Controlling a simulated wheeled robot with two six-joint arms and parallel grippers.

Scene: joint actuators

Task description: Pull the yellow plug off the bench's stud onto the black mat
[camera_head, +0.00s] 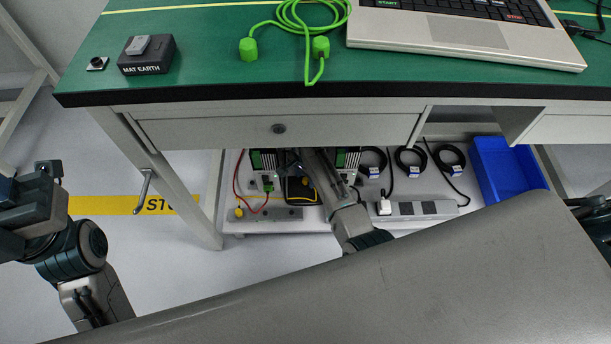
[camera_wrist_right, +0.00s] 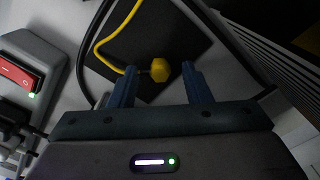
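The yellow plug (camera_wrist_right: 160,70) shows in the right wrist view, with its yellow cord curving off to the left. It lies over or on the black mat (camera_wrist_right: 172,32); I cannot tell whether it touches the mat. My right gripper (camera_wrist_right: 159,75) is open, its two blue fingers on either side of the plug with visible gaps. In the head view my right arm reaches under the bench, and its gripper (camera_head: 292,160) is partly hidden by the bench's front. The mat (camera_head: 296,192) shows below it. My left gripper (camera_head: 45,178) is at the far left, away from the bench. The stud is not clearly visible.
The bench's drawer front (camera_head: 350,131) overhangs the lower shelf. On the shelf are a power strip (camera_head: 415,209), several black cable coils (camera_head: 410,160) and a blue bin (camera_head: 506,168). A red switch (camera_wrist_right: 18,72) and a black cable lie left of the gripper in the wrist view.

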